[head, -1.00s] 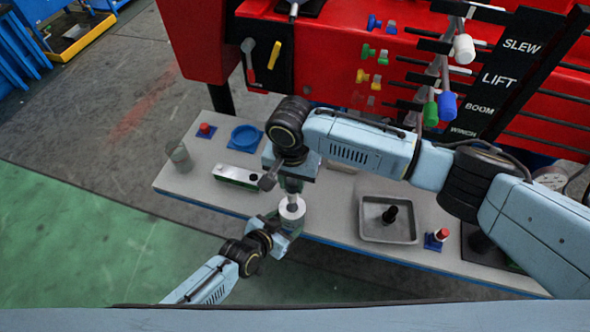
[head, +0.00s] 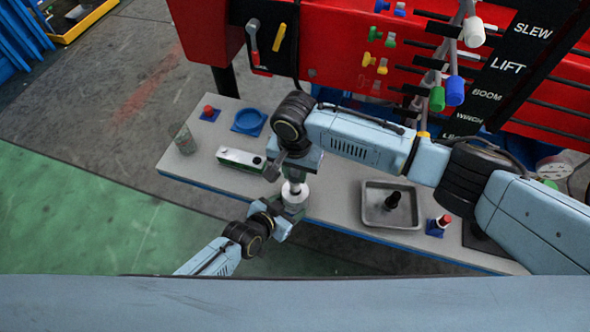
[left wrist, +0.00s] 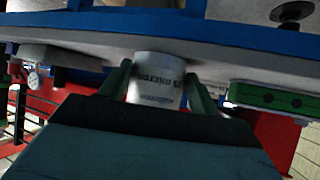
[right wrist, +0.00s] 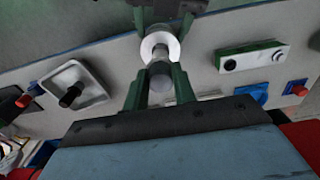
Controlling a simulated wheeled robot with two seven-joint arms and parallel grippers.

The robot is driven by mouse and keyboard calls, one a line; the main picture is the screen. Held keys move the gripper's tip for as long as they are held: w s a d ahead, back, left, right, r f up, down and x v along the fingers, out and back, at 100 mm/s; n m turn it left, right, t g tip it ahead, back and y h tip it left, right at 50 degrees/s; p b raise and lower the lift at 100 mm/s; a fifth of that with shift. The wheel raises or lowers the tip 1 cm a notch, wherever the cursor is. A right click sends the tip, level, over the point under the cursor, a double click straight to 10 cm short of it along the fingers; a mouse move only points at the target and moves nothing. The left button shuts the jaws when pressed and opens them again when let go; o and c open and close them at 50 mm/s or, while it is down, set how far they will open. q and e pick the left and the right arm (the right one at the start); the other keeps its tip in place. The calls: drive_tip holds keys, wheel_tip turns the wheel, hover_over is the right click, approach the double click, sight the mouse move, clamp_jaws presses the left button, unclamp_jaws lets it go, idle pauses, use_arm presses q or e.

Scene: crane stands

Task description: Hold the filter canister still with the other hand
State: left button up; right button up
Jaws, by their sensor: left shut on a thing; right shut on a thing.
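The filter canister is a white cylinder with dark print (left wrist: 155,82) in the left wrist view, at the bench's front edge. My left gripper (left wrist: 158,92) is shut on its sides. In the head view the canister (head: 296,194) shows as a pale ring, with my left gripper (head: 291,207) at its near side. My right gripper (right wrist: 160,85) is shut on a grey cylindrical piece (right wrist: 160,70) over the canister. The white canister top (right wrist: 152,46) surrounds the piece's far end in the right wrist view; I cannot tell whether they touch.
The bench (head: 335,205) carries a grey tray (head: 368,212) with a black part, a red-topped item (head: 442,222), a green-and-white box (head: 241,159), a blue dish (head: 249,120) and a clear cup (head: 185,140). The red crane panel with levers stands behind.

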sight(295, 184)
drive_tip(key=shift+f, duration=3)
drive_tip(key=o, duration=1.1)
drive_tip(key=shift+r, duration=2.5)
wheel_tip(295, 184, up, 12)
drive_tip(key=shift+r, duration=0.1)
